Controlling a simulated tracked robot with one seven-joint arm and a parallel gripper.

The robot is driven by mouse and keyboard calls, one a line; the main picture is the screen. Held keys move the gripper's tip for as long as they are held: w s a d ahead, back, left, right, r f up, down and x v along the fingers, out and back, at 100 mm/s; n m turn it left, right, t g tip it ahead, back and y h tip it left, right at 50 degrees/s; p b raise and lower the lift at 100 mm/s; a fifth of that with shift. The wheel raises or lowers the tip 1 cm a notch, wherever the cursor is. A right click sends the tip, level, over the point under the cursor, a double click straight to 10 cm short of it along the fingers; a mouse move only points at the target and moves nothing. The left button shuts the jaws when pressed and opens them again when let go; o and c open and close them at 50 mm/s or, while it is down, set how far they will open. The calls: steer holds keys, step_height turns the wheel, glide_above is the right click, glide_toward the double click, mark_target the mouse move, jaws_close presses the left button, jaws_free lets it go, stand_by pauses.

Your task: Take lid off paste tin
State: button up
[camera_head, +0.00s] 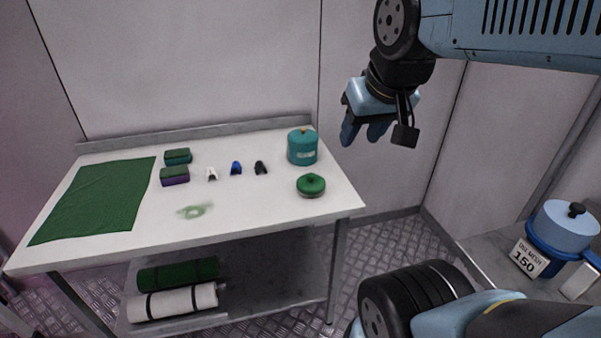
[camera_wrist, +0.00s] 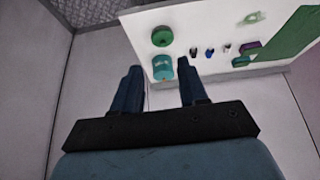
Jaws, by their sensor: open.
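A teal tin (camera_head: 302,149) with a label and a knobbed lid stands upright at the back right of the white table. A low round green tin (camera_head: 311,188) with a green knobbed lid (camera_head: 311,182) sits in front of it. I cannot tell from the labels which one is the paste tin. Both lids are on. In the wrist view the teal tin (camera_wrist: 162,68) and the green tin (camera_wrist: 162,36) show beyond the fingers. My gripper (camera_head: 362,135) is open and empty, in the air to the right of the teal tin and touching nothing.
The white table (camera_head: 250,222) also bears a green cloth (camera_head: 95,200), two sponges (camera_head: 176,157), several small clips (camera_head: 236,168) and a green smear (camera_head: 195,211). Rolls lie on the shelf below. A blue pot (camera_head: 567,228) marked 150 stands on the right-hand counter.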

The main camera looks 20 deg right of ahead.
steer(key=shift+d, duration=0.2)
steer(key=shift+o, duration=1.2)
steer(key=shift+w, duration=0.15)
steer(key=m+g+h, duration=0.3)
steer(key=m, duration=0.7)
glide_above(311, 175)
steer(key=s+a, duration=0.4)
step_height(311, 175, down, 15)
steer(key=x, duration=1.4)
steer(key=shift+w+r, duration=0.1)
steer(key=shift+w, duration=0.25)
jaws_close()
